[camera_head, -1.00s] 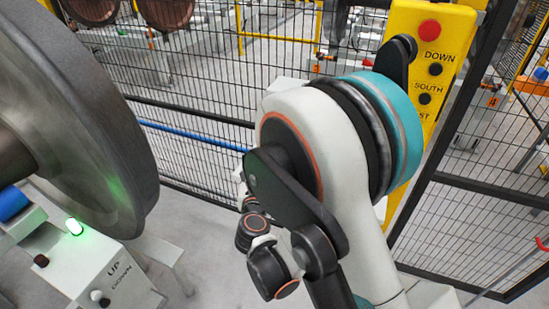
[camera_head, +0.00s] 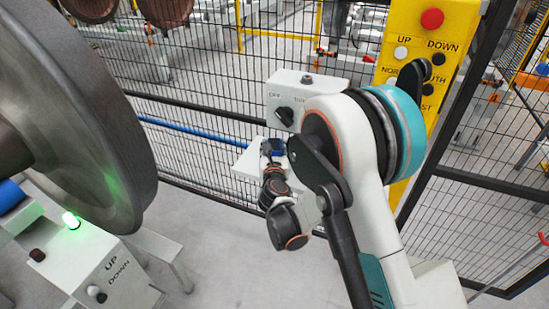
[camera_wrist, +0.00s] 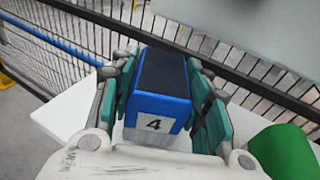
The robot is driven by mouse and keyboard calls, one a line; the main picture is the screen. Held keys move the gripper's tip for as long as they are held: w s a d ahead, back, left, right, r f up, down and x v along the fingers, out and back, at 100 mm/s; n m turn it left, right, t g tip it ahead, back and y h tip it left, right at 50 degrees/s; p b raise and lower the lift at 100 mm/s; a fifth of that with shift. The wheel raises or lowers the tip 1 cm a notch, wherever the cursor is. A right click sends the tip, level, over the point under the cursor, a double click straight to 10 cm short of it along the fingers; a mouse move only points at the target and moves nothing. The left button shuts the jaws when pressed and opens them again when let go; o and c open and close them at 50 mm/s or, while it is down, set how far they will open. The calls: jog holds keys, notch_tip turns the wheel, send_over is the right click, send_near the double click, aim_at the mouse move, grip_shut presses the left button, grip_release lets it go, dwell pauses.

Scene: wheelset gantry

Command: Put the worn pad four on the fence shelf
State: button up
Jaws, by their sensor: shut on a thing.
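The worn pad four (camera_wrist: 158,98) is a blue block with a dark top face and a white label reading 4. My gripper (camera_wrist: 160,72) is shut on it, with a green-and-grey finger on each side. In the head view my gripper (camera_head: 272,148) is small, over the white fence shelf (camera_head: 246,170), and the pad's blue shows there. The shelf (camera_wrist: 68,110) also lies under the pad in the wrist view. I cannot tell whether the pad touches the shelf.
A green cylinder (camera_wrist: 284,152) is right of the pad at the shelf. A grey switch box (camera_head: 300,92) hangs on the mesh fence above the shelf. A yellow button panel (camera_head: 425,50) stands right. A large wheel (camera_head: 80,110) and a white control box (camera_head: 95,265) are at left.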

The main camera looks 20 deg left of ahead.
jog(key=f+b, duration=0.1)
jog(key=f, duration=0.2)
jog(key=shift+w+f+b, duration=0.2)
jog(key=shift+f+b, duration=0.05)
jog(key=shift+b, duration=0.1)
jog(key=shift+r, duration=0.15)
jog(key=o, duration=1.3)
